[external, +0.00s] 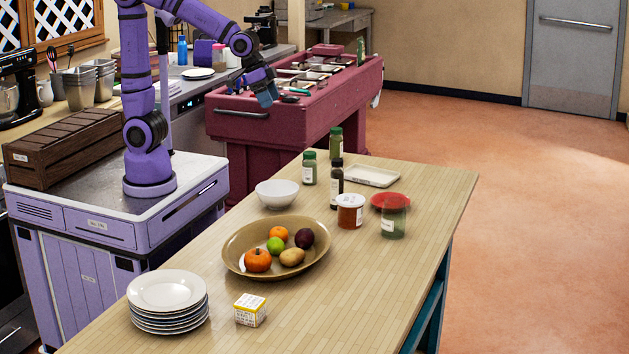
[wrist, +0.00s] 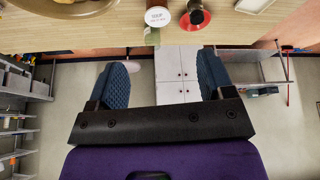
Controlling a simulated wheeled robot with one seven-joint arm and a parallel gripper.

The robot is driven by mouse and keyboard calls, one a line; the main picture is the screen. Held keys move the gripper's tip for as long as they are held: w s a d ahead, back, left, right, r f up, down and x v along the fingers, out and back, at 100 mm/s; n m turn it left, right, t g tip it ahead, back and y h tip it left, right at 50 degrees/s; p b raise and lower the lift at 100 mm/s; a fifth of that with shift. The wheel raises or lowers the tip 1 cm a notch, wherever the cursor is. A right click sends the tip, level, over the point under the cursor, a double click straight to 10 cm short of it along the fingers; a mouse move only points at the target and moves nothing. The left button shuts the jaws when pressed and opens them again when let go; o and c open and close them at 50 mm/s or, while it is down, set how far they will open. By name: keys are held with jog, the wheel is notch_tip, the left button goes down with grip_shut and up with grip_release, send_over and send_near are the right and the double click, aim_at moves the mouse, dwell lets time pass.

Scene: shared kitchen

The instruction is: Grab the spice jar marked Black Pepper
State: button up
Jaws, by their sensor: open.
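No label reading Black Pepper can be made out. In the external view, several jars and bottles stand on the wooden table: a green-lidded jar (external: 309,168), a second green-lidded jar (external: 336,144), a dark slim bottle (external: 337,188), a white-lidded orange-brown jar (external: 350,212) and a greenish glass jar (external: 394,218). My gripper (external: 267,94) is open and empty, apart from all of them, above the red counter's near end. In the wrist view my gripper (wrist: 162,80) spreads wide, with a white-topped jar (wrist: 157,16) beyond it at the top edge.
The wooden table (external: 340,290) also bears a white bowl (external: 277,194), a brown fruit platter (external: 238,262), stacked plates (external: 167,292), a small yellow-white box (external: 250,310), a white tray (external: 372,176) and a red dish (external: 380,198). The red counter (external: 260,130) stands behind. Open floor lies right.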

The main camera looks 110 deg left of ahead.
jog(key=w+a+f+n, duration=0.1)
jog(key=w+a+f, duration=0.4)
jog(key=w+f, duration=0.15)
jog(key=n, duration=0.1)
send_near(335, 160)
jog(key=f, duration=0.2)
jog(key=shift+g+y, duration=0.3)
jog(key=shift+y, duration=0.2)
jog(key=x, duration=0.7)
jog(key=w+x, duration=0.1)
jog(key=x, duration=0.3)
jog(key=shift+d, duration=0.1)
jog(key=shift+c, duration=0.2)
jog(key=c, duration=1.3)
jog(key=shift+c, duration=0.2)
jog(key=shift+r, duration=0.15)
